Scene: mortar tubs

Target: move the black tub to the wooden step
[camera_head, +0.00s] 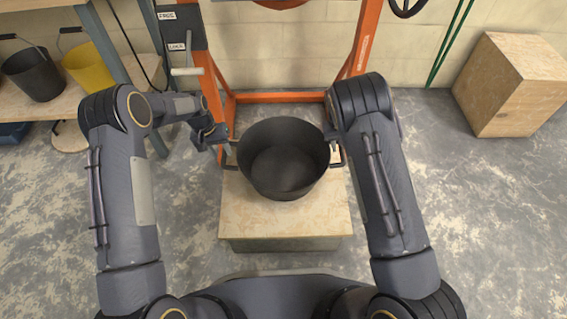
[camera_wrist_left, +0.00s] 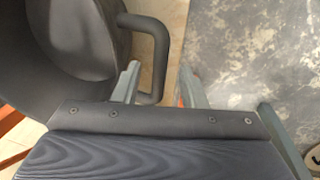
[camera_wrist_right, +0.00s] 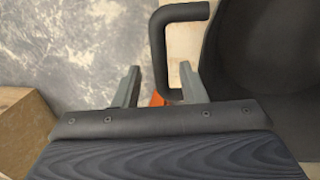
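The black tub (camera_head: 283,165) stands upright and looks empty, on a low wooden block (camera_head: 285,222) in front of me. It has a handle on each side; the left handle (camera_wrist_left: 162,55) and the right handle (camera_wrist_right: 157,50) show in the wrist views. My left gripper (camera_wrist_left: 160,82) is open, with its fingers apart on either side of the left handle's outer bar. My right gripper (camera_wrist_right: 157,82) is open, its fingers likewise on either side of the right handle. In the head view my right gripper is mostly hidden behind its arm.
A taller wooden box (camera_head: 508,85) stands on the floor at the right, by the wall. An orange frame (camera_head: 290,97) rises just behind the tub. A shelf at the left holds a dark bucket (camera_head: 33,75) and a yellow bucket (camera_head: 88,68).

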